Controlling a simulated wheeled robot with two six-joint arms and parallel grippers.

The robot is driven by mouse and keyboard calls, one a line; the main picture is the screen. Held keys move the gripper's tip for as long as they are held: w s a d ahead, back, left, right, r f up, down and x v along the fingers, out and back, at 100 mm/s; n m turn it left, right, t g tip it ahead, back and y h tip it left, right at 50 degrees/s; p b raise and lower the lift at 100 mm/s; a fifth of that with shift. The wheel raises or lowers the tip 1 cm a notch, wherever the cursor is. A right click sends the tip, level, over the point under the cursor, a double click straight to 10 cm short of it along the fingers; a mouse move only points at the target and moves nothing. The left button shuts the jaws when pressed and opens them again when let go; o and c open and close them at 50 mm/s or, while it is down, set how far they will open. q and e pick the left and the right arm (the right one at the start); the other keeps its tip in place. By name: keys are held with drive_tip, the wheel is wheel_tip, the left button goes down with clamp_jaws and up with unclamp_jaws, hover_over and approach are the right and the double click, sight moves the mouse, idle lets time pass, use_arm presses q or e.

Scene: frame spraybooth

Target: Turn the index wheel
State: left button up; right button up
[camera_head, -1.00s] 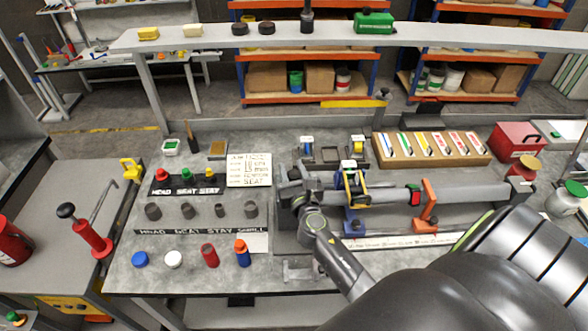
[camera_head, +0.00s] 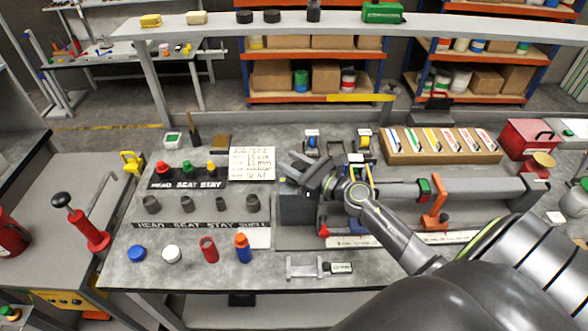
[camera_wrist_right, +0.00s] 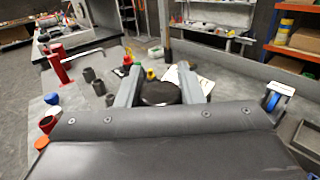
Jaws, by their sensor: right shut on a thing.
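My right gripper (camera_head: 303,171) reaches in from the right, over the dark block (camera_head: 297,207) at the left end of the bench fixture. In the right wrist view its two grey fingers (camera_wrist_right: 163,90) are closed on either side of a dark round disc, which I take to be the index wheel (camera_wrist_right: 160,94). The disc's near edge is hidden by the gripper body. In the head view the gripper covers the wheel, so I cannot tell its angle. My left gripper is in neither view.
A long grey bar (camera_head: 485,188) with an orange bracket (camera_head: 435,212) extends right of the gripper. Dark cups and coloured caps stand left, near a white card (camera_head: 252,163). A caliper-like tool (camera_head: 305,267) lies in front. A cardboard rack (camera_head: 442,146) stands behind.

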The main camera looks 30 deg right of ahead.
sight(304, 169)
drive_tip(key=shift+r+n+y+b, duration=0.1)
drive_tip(key=shift+n+y+b, duration=0.2)
drive_tip(key=shift+y+b, duration=0.1)
drive_tip(key=shift+g, duration=0.3)
drive_tip(key=o, duration=0.7)
drive_tip(key=shift+o, duration=1.2)
drive_tip(key=shift+w+a, duration=0.1)
drive_tip(key=shift+w, duration=0.05)
drive_tip(key=shift+s+d+f+b, duration=0.25)
drive_tip(key=shift+s+b, duration=0.05)
drive_tip(key=shift+s, duration=0.2)
drive_tip(key=b+v, duration=0.3)
drive_tip(key=v, duration=0.1)
drive_tip(key=shift+s+d+f, duration=0.15)
drive_tip(key=shift+s, duration=0.2)
drive_tip(key=shift+s+d+r+b, duration=0.15)
drive_tip(key=shift+s+b, duration=0.1)
drive_tip(key=shift+s, duration=0.15)
drive_tip(key=shift+s+d+r+b, duration=0.1)
drive_tip(key=shift+s+d+b, duration=0.05)
drive_tip(key=shift+s+b, duration=0.15)
